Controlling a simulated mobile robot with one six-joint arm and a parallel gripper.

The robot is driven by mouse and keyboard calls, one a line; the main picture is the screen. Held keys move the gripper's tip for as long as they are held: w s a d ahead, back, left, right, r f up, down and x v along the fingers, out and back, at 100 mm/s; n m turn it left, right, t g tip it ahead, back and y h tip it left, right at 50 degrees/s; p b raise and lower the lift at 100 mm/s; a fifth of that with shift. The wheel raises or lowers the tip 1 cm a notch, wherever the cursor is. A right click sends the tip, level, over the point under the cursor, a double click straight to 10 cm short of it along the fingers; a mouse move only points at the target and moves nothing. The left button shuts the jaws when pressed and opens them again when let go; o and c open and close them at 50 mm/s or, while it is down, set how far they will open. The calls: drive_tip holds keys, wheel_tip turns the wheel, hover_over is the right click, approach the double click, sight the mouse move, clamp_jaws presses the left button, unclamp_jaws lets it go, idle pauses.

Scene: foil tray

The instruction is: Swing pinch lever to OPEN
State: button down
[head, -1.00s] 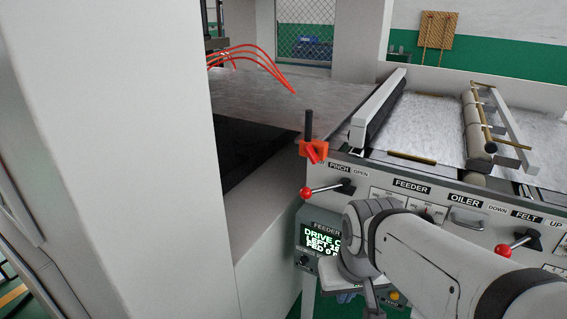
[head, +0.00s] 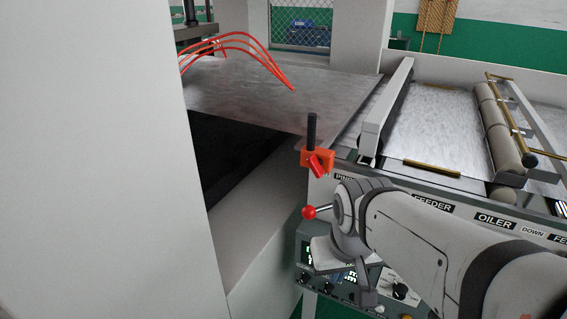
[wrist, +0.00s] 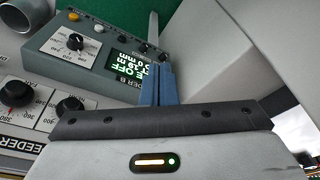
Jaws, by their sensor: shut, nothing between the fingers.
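The pinch lever's red ball (head: 310,212) shows in the head view at the left end of the feeder panel, sticking out to the left. Its pivot and the OPEN label are hidden behind my arm; part of the PINCH label (head: 346,178) shows above. My gripper's blue fingers (wrist: 157,72) are shut and empty in the wrist view, in front of the feeder display box (wrist: 115,60). In the head view my wrist is just right of the ball and the fingers are not clearly visible. The lever is not in the wrist view. I cannot tell whether my arm touches it.
An orange clamp-like piece with a black post (head: 316,160) stands above the lever at the panel corner. A large pale machine wall (head: 90,160) fills the left. The oiler rollers (head: 500,135) lie at the right. Knobs (wrist: 15,92) sit close to my gripper.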

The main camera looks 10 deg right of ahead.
drive_tip(key=w+a+r+n+p, duration=0.1)
drive_tip(key=w+r+n+p, duration=0.15)
drive_tip(key=w+r, duration=0.45)
wheel_tip(320, 180, up, 3)
drive_tip(key=n+t+y+p, duration=0.1)
drive_tip(key=n+p, duration=0.1)
drive_tip(key=p, duration=0.1)
hover_over(331, 206)
drive_tip(key=s+a, duration=0.2)
drive_tip(key=a, duration=0.4)
drive_tip(key=x, duration=1)
drive_tip(key=shift+s+n+y+b, duration=0.25)
drive_tip(key=shift+s+y+b, duration=0.05)
drive_tip(key=shift+s+b, duration=0.15)
